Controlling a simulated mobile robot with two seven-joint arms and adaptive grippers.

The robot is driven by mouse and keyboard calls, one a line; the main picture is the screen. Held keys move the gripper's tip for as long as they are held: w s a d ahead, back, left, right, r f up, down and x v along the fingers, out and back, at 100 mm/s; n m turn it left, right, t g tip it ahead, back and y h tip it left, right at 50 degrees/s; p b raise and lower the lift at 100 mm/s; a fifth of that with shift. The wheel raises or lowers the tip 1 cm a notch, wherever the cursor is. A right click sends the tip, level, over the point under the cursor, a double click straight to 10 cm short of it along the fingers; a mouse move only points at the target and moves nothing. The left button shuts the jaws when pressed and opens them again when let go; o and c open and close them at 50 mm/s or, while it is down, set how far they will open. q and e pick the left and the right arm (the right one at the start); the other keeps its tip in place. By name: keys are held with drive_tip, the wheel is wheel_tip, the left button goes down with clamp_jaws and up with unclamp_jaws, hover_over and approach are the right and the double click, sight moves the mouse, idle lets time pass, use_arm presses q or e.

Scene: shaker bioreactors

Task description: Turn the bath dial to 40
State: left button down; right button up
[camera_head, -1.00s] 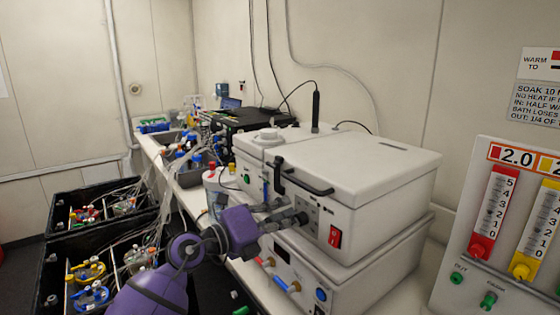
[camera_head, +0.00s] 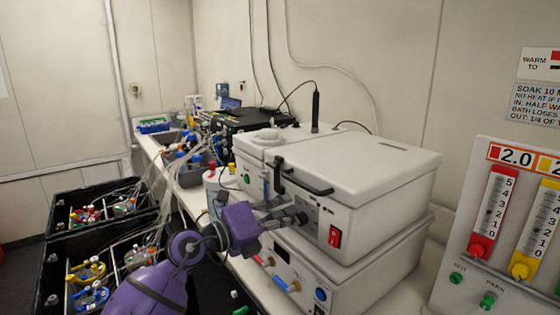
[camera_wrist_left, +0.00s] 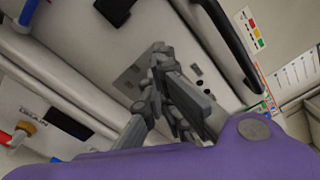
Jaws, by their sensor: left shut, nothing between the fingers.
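The white bath (camera_head: 345,190) with a closed lid and a black handle (camera_head: 305,182) stands on the bench in the head view. A red rocker switch (camera_head: 335,236) is on its front. My left gripper (camera_head: 303,217) is shut at the grey control panel (camera_head: 316,211) left of that switch. In the left wrist view my gripper fingers (camera_wrist_left: 160,58) are together over the panel (camera_wrist_left: 132,76). The dial itself is hidden behind the fingers, so I cannot tell its setting or whether they touch it. My right gripper is not in view.
A white unit (camera_head: 310,285) with blue and orange fittings sits below the bath. A board with red and yellow gauges (camera_head: 490,215) stands at the right. Black crates (camera_head: 52,205) with bottles and tubing are on the left.

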use_arm(q)
drive_tip(key=v, duration=0.6)
drive_tip(key=shift+r, duration=0.2)
drive_tip(key=shift+w+a, duration=0.1)
